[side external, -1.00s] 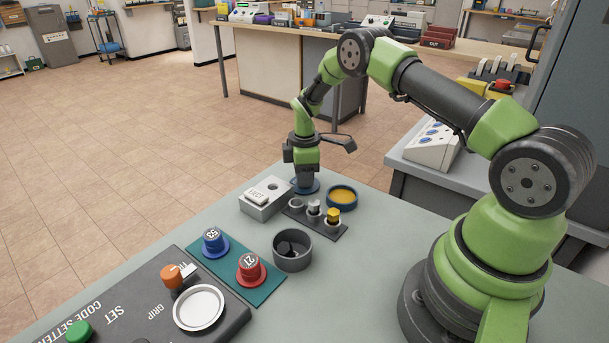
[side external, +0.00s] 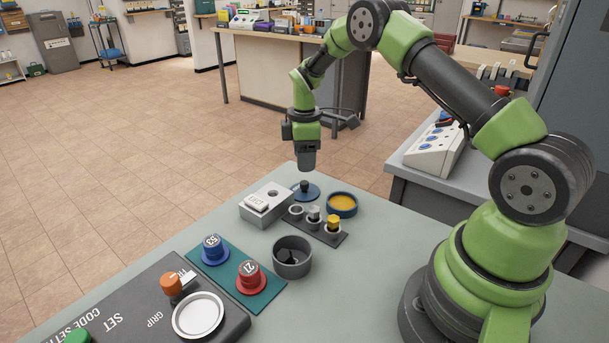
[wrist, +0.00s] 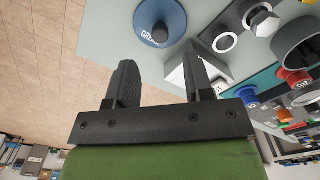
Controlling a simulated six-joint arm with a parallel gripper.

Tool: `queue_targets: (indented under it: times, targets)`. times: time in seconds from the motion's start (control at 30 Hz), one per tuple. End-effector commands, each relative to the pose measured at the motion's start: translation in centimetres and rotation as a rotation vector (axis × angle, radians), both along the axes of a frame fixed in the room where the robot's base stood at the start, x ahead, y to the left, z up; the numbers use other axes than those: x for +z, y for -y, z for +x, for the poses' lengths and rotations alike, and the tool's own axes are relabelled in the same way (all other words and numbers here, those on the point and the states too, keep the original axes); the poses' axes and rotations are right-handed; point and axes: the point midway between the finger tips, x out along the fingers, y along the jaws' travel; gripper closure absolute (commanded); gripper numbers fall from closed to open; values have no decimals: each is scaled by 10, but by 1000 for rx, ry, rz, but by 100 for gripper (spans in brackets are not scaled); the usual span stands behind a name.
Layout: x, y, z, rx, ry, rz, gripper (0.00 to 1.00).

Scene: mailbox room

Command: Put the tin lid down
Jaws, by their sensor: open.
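The tin lid (side external: 306,191) is a blue disc with a dark knob on top. It lies flat on the grey-green table near its far edge, and it also shows in the wrist view (wrist: 153,17). The open round tin (side external: 342,204), blue with yellow contents, stands just to the right of the lid. My gripper (side external: 306,168) is above the lid and clear of it. In the wrist view its two fingers (wrist: 160,78) are apart with nothing between them.
A pale box marked EJECT (side external: 266,204) stands left of the lid. A grey cup (side external: 292,258) and a teal board (side external: 222,264) with blue and red knobs stand nearer.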

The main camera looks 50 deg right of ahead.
Motion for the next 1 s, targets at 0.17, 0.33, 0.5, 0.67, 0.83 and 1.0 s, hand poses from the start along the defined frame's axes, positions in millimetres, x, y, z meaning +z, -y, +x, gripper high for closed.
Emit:
queue_targets:
  times: [0.17, 0.33, 0.5, 0.67, 0.83, 1.0]
  targets:
    - [34, 0, 1, 0, 4, -2, 53]
    - [51, -1, 0, -6, 4, -1, 53]
    - [94, -18, -6, -101, 66, 2, 53]
    - [162, -54, -34, -300, 180, 38, 53]
    - [217, -91, -85, -529, 297, 122, 53]
    - [244, -122, -148, -751, 389, 248, 53]
